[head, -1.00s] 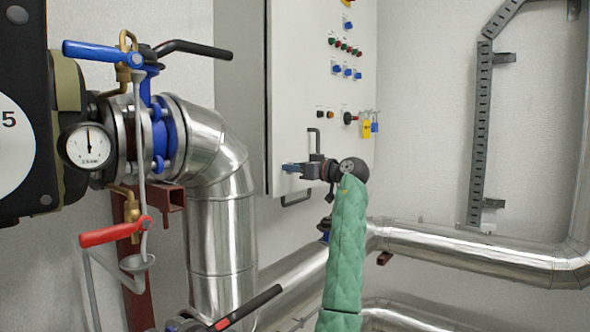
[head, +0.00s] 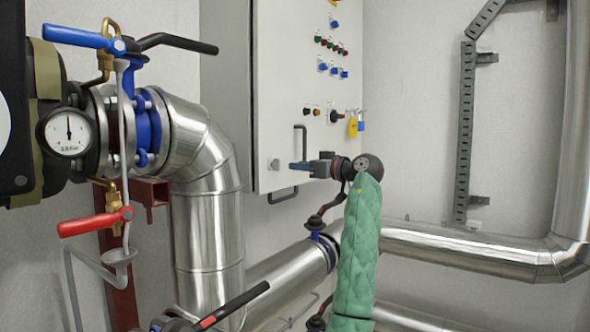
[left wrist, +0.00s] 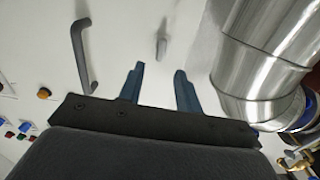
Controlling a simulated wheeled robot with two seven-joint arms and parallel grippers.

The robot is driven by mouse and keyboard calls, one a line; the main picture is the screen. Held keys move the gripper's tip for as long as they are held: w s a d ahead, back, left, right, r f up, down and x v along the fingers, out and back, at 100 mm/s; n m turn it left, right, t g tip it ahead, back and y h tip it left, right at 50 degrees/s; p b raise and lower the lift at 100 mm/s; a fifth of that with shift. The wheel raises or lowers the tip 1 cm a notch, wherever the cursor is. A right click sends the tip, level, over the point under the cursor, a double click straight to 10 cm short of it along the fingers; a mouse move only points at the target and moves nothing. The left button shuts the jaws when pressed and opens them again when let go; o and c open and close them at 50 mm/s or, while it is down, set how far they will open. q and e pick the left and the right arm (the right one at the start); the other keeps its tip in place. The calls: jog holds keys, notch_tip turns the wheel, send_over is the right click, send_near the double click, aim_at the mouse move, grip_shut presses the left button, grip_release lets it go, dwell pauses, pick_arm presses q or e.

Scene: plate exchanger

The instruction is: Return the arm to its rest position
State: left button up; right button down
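My left arm, in a green quilted sleeve (head: 357,250), rises from the bottom of the head view. My left gripper (head: 293,166) points left in front of the lower part of the white cabinet door. In the left wrist view its two blue fingers (left wrist: 159,70) are apart with nothing held between them. A small grey door latch (left wrist: 162,38) shows beyond the fingertips; in the head view the latch (head: 273,164) is left of the gripper and apart from it. My right gripper is not in view.
The white cabinet (head: 285,90) has a bar handle (head: 302,148), buttons and a yellow padlock (head: 352,127). A silver pipe (head: 208,220), a gauge (head: 68,132), a blue lever (head: 78,38) and a red lever (head: 92,222) stand left. Another pipe (head: 460,250) runs behind my arm.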

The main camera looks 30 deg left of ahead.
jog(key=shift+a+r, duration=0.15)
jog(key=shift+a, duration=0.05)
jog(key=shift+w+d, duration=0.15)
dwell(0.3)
